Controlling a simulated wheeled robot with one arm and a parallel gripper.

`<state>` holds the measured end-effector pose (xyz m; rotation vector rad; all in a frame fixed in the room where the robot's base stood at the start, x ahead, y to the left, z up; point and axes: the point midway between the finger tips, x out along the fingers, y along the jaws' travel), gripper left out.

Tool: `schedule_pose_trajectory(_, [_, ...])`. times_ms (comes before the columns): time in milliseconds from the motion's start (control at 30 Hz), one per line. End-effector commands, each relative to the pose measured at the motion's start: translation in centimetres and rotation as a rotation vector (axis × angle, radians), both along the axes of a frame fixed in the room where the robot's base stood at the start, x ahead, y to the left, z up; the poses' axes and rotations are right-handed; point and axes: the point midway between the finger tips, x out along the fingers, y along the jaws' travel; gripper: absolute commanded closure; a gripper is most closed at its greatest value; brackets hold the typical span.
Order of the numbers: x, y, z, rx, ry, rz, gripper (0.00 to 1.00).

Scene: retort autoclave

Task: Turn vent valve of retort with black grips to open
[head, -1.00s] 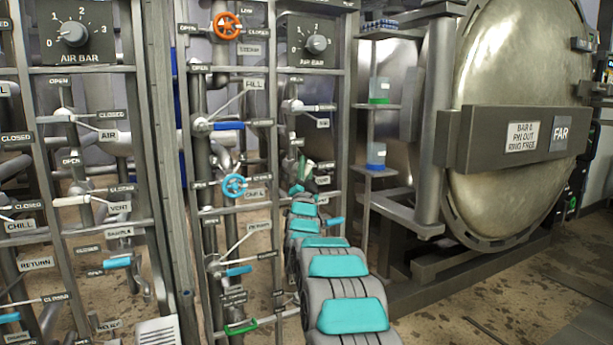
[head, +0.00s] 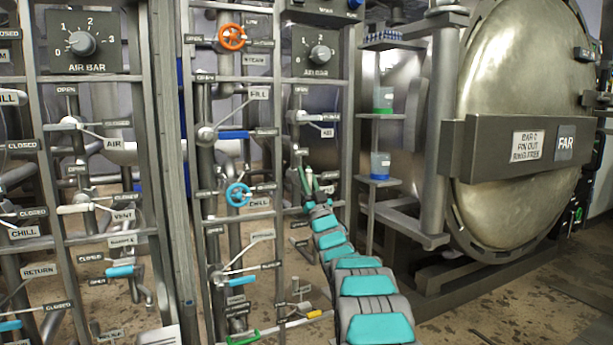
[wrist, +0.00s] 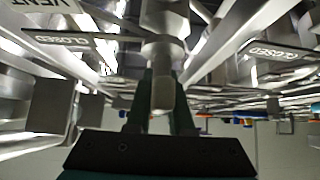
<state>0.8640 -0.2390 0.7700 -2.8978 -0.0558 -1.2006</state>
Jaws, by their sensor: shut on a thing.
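My gripper (head: 308,177) is at the right-hand valve column in the head view, below the AIR valve. In the wrist view its two dark green fingers (wrist: 160,108) point up and are shut on a light grey valve lever (wrist: 160,72) that ends between them. A VENT plate (wrist: 38,5) is at the top left of the wrist view, with a CLOSED plate (wrist: 58,39) below it and another CLOSED plate (wrist: 272,51) at the right. In the head view the fingers cover this lever; its grip colour and exact angle cannot be told.
Another column at the left has a vent lever with a white grip (head: 75,209). Blue (head: 238,194) and orange (head: 232,37) handwheels are left of my gripper. Panel posts and pipes crowd it. The round FAR retort door (head: 520,95) stands at the right, with floor before it.

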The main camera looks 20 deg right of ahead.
Motion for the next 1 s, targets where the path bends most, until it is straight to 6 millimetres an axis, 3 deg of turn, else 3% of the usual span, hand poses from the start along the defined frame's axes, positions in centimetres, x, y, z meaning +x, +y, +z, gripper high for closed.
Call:
schedule_pose_trajectory(367, [0.08,0.06,-0.18,-0.006,0.003,0.000,1.00])
schedule_pose_trajectory(400, [0.08,0.05,-0.18,-0.006,0.003,0.000,0.79])
schedule_pose_trajectory(667, [0.03,0.04,-0.05,-0.006,0.001,0.000,0.50])
schedule_pose_trajectory(1000, [-0.17,-0.01,-0.17,-0.005,0.001,-0.001,0.50])
